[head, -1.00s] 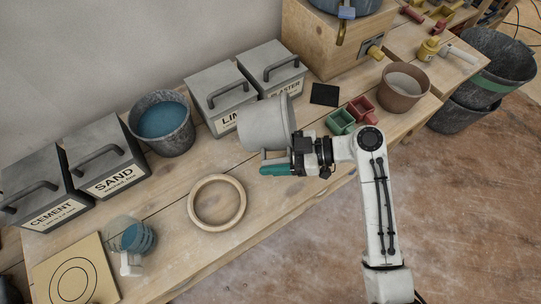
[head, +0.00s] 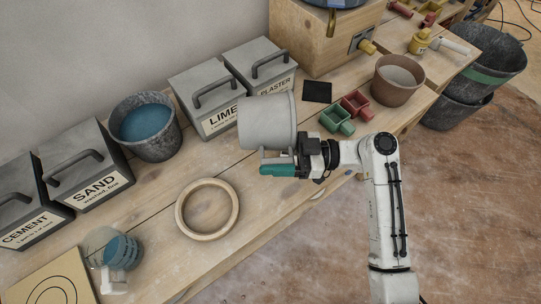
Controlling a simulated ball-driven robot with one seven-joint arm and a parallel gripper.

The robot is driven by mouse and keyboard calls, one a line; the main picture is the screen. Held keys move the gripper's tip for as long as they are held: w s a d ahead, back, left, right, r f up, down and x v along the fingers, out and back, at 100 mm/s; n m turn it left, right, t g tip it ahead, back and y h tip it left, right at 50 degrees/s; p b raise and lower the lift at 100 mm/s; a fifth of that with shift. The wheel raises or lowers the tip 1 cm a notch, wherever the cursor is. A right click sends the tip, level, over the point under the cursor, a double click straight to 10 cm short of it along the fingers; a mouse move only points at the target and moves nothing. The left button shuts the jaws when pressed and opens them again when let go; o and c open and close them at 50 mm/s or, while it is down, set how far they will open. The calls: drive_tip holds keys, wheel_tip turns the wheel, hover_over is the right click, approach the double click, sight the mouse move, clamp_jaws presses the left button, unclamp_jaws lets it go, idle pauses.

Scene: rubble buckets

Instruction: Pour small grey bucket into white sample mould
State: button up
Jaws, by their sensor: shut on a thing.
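A green mould (head: 337,118) and a red mould (head: 356,105) lie on the worktop just right of the bucket.
The LIME bin (head: 207,101) and PLASTER bin (head: 258,65) stand behind the bucket. A brown bucket (head: 397,82) is to the right, beyond a black square (head: 317,92). A wooden ring (head: 207,209), a blue-filled bucket (head: 147,128) and a clear jug (head: 111,249) are left.

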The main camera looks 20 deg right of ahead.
drive_tip(key=shift+s+d+f+y+b, duration=0.15)
drive_tip(key=shift+d+y+b, duration=0.3)
drive_tip(key=shift+b, duration=0.65)
drive_tip(key=shift+d+t+y+b, duration=0.15)
drive_tip(key=shift+t+y+b, duration=0.15)
drive_tip(key=shift+y+b, duration=0.2)
